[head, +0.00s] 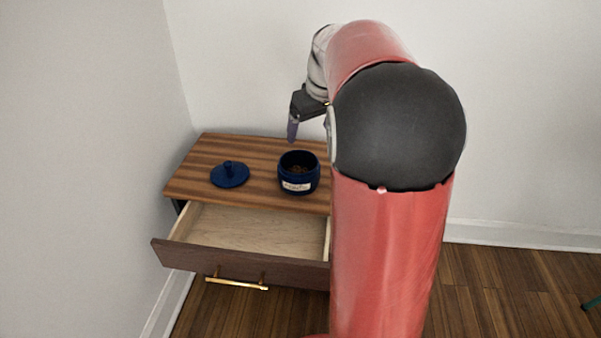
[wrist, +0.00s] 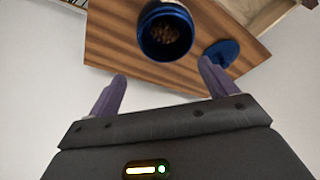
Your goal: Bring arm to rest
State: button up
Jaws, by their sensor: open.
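My gripper (wrist: 158,84) is open and empty in the wrist view, its two purple fingers apart. In the head view my gripper (head: 309,130) hangs above the back of the wooden cabinet top, and part of it is hidden by my arm. A dark blue jar (head: 298,180) with a pale label stands upright and uncovered on the top, with brown contents inside. The jar (wrist: 166,12) also shows ahead of the fingers, apart from them. The blue lid (head: 230,178) lies knob up to the left of the jar; it also shows in the wrist view (wrist: 224,50).
The wooden cabinet (head: 205,152) stands in the corner against the walls. Its drawer (head: 262,230) is pulled open and the visible part is empty, with a gold handle (head: 236,284) on the front. My arm hides the cabinet's right side. Wood floor (head: 490,290) lies free at the right.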

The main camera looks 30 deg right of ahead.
jog(key=v, duration=0.3)
jog(key=shift+r, duration=0.35)
jog(key=s+a+t, duration=0.1)
jog(key=s+a, duration=1)
jog(key=s, duration=0.2)
jog(key=s+a+f, duration=0.2)
jog(key=s, duration=0.3)
jog(key=s+a+f+m+t, duration=0.1)
jog(key=s+a+f, duration=0.2)
jog(key=s, duration=0.3)
jog(key=shift+f+m+p, duration=0.25)
jog(key=shift+m+p, duration=0.05)
jog(key=shift+p, duration=0.1)
